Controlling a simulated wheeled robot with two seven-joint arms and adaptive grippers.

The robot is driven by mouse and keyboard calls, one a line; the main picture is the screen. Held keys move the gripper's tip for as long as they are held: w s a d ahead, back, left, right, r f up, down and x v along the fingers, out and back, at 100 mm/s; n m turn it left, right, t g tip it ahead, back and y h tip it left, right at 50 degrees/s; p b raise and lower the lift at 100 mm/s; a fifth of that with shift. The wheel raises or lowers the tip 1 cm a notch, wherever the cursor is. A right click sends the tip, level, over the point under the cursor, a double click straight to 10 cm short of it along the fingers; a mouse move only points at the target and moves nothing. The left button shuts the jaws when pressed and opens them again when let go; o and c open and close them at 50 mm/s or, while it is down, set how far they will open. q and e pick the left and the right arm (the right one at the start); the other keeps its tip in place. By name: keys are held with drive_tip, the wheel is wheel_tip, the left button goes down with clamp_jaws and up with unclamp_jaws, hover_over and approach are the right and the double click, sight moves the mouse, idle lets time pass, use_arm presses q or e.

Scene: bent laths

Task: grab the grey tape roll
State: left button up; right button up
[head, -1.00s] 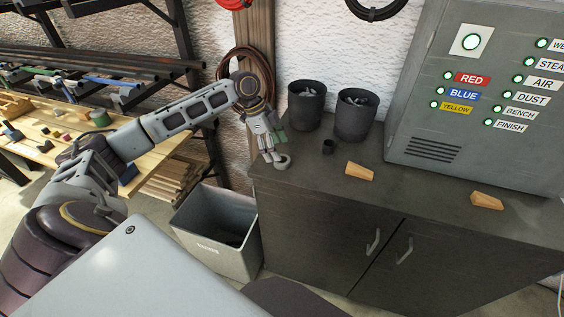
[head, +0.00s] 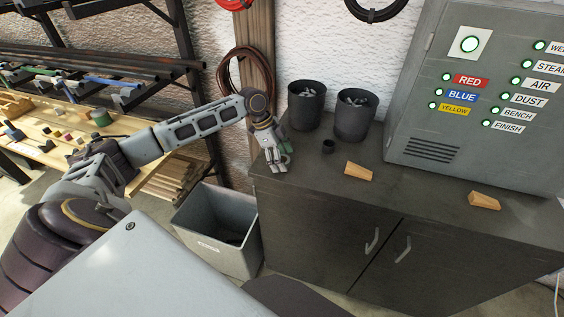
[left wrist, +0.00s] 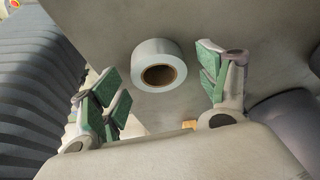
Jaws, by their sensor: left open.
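The grey tape roll (left wrist: 152,49) shows in the left wrist view, with a brown core and a dark hole. It lies on the dark cabinet top (head: 318,172), near its left end. My left gripper (head: 278,166) is open above that corner, fingers pointing down. In the left wrist view the roll lies between the spread green-padded fingers, slightly nearer the tips' far side, with a gap to each pad. In the head view the gripper hides the roll. My right gripper is not in view.
Two wooden wedges (head: 358,171) (head: 484,201) lie farther right. A grey control box (head: 440,110) stands at the back right. A grey waste bin (head: 213,235) is below left.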

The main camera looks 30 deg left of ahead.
use_arm(q)
drive_tip(key=c, duration=1.1)
drive_tip(key=shift+r+b, duration=0.6)
drive_tip(key=shift+r, duration=4.45)
